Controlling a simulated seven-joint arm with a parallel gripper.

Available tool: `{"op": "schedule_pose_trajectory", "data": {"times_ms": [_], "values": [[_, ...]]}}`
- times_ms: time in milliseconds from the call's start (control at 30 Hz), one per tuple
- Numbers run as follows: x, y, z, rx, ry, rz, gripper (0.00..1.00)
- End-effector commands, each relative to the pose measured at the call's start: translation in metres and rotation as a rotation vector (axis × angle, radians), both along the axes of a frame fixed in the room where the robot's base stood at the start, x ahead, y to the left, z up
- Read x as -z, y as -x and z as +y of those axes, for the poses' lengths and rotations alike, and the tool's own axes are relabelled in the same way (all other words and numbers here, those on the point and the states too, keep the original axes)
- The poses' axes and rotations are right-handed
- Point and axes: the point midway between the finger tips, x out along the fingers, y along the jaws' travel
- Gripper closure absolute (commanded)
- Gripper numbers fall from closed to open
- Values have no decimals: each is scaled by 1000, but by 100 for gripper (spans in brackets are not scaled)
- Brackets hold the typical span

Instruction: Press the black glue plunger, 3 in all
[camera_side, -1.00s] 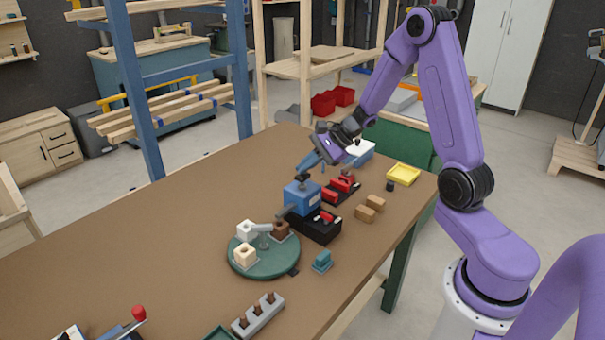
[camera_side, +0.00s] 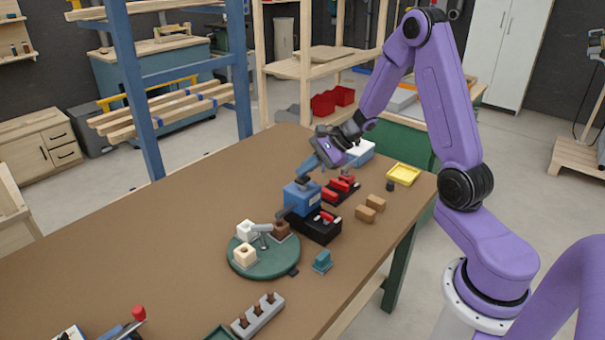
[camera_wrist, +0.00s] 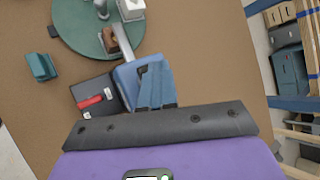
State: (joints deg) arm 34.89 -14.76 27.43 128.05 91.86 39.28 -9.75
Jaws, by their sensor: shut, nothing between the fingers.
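The fingertips appear to touch the plunger's top in the side view. In the wrist view my gripper (camera_wrist: 152,84) covers the plunger, and the blue box (camera_wrist: 126,78) shows around the fingers. A round green turntable (camera_side: 252,268) holds a white block (camera_side: 245,231), a cream block (camera_side: 244,254) and a brown block (camera_side: 281,229) beside the dispenser's nozzle.
Red clamp-like parts (camera_side: 342,186) stand just behind the dispenser. A grey rack with brown pegs (camera_side: 258,316) is at the front. The table's left side is mostly clear.

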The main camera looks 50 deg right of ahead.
Motion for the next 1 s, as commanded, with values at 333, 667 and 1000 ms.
{"op": "schedule_pose_trajectory", "data": {"times_ms": [333, 667, 1000], "values": [[-3, 0, -1, 2, 1, 2, 100], [-20, 0, 0, 1, 1, 0, 100], [-28, 0, 0, 0, 1, 1, 100]]}}
